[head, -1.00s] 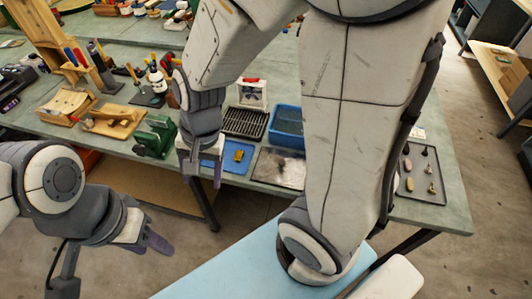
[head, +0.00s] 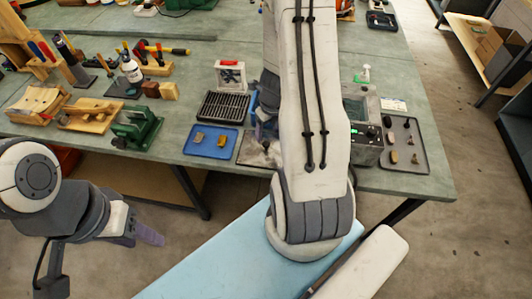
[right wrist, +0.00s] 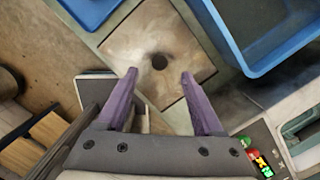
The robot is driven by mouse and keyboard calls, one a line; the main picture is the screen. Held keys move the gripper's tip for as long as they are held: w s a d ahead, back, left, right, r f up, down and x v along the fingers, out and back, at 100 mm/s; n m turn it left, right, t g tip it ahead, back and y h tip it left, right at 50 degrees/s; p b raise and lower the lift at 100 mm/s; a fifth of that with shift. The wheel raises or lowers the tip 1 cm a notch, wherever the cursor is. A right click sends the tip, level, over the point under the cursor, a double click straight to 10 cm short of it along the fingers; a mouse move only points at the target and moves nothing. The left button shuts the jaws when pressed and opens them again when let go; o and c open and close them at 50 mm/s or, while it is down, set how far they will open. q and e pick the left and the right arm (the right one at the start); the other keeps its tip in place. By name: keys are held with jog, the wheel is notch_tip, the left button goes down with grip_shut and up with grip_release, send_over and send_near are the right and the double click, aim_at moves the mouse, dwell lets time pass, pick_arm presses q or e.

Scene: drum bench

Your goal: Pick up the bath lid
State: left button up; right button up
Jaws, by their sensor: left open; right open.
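I cannot identify the bath lid for certain. A flat metallic square plate (right wrist: 185,45) with a dark round spot in its middle lies on the bench in the right wrist view; it is partly visible in the head view (head: 250,152). I cannot tell whether the spot is a hole or a knob. My right gripper (right wrist: 158,75) is open and empty, with its purple fingers over the plate; my arm mostly hides it in the head view. A boxy device with a display (head: 358,108) stands right of my arm, its left part hidden. My left gripper (head: 138,237) is open and empty, off the bench front.
A blue tray (head: 196,152) with small parts lies left of the plate. A black rack (head: 222,106) stands behind it. A blue bin (right wrist: 235,45) is beside the plate. A dark tray (head: 418,163) with small parts lies right of the device. A green vise (head: 138,130) stands further left.

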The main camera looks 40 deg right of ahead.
aim_at(267, 143)
notch_tip(267, 143, down, 6)
jog(key=b, duration=0.4)
jog(key=shift+w+r, duration=0.15)
jog(key=shift+r, duration=0.1)
jog(key=shift+w+f+b, duration=0.15)
jog(key=shift+f+b, duration=0.15)
jog(key=shift+b, duration=0.05)
jog(key=shift+r, duration=0.1)
grip_shut()
